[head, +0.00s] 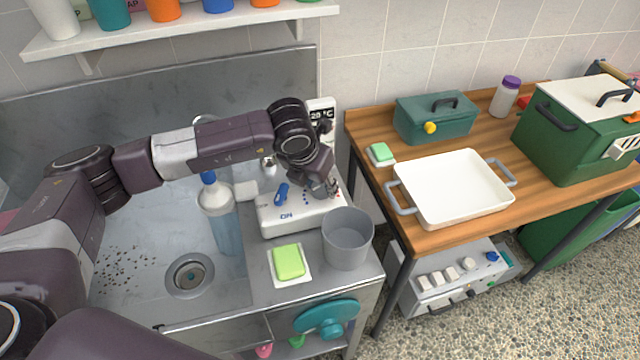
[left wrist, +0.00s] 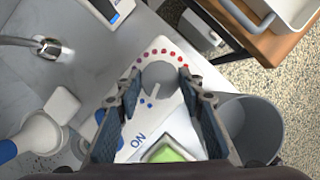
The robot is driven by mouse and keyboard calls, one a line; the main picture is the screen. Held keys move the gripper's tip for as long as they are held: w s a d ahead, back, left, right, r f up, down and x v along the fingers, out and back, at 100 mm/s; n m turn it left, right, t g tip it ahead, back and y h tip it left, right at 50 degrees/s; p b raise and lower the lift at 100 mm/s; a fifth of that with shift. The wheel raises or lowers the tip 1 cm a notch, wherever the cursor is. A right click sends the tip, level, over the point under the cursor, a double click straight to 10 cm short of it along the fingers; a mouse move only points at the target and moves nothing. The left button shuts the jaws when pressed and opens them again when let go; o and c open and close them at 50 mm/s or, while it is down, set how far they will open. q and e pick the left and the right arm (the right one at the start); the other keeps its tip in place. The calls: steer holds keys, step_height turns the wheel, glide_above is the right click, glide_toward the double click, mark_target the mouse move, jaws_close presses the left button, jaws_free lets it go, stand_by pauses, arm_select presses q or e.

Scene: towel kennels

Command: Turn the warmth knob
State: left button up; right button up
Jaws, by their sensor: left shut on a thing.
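The warmth knob (left wrist: 158,76) is a round grey knob on a white control box (head: 290,222), with an arc of red and blue dots around it in the left wrist view. My left gripper (head: 331,188) comes down over the right part of the box and is shut on the knob, one finger on each side. In the head view the gripper mostly hides the knob. The box also carries a blue lever (head: 281,194) and the label "ON". A display (head: 321,114) behind my wrist reads about "28 °C", partly covered. My right gripper is not in view.
A grey bucket (head: 347,238) stands close to the box, at its front right. A green sponge (head: 289,262) lies in front, and a blue bottle (head: 222,225) stands left. A wooden table (head: 440,240) on the right holds a white tray (head: 455,190).

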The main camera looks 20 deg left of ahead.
arm_select(q)
steer(key=shift+a+f+m+b, duration=0.1)
steer(key=shift+m+b, duration=0.2)
steer(key=shift+b, duration=0.35)
steer(key=m+h+b, duration=0.1)
steer(key=m+b, duration=0.1)
steer(key=b, duration=0.1)
steer(key=m+g+h+b, duration=0.1)
steer(key=m+b, duration=0.2)
steer(key=b, duration=0.1)
steer(key=shift+w+a+f, duration=0.1)
steer(key=shift+w, duration=0.05)
steer(key=shift+m+g+h+b, duration=0.35)
steer(key=shift+m+b, duration=0.4)
steer(key=shift+m, duration=0.45)
steer(key=m+b, duration=0.1)
steer(key=m, duration=0.1)
steer(key=m+g+h+b, duration=0.1)
steer(key=m, duration=0.1)
steer(key=shift+w+r, duration=0.15)
steer(key=shift+r, duration=0.05)
steer(key=m+g+b, duration=0.1)
steer(key=m+g, duration=0.1)
steer(key=m, duration=0.2)
steer(key=shift+w+r+m, duration=0.1)
steer(key=shift+m, duration=0.3)
steer(key=shift+m+g, duration=0.25)
steer(key=shift+m, duration=0.25)
steer(key=o, duration=1.1)
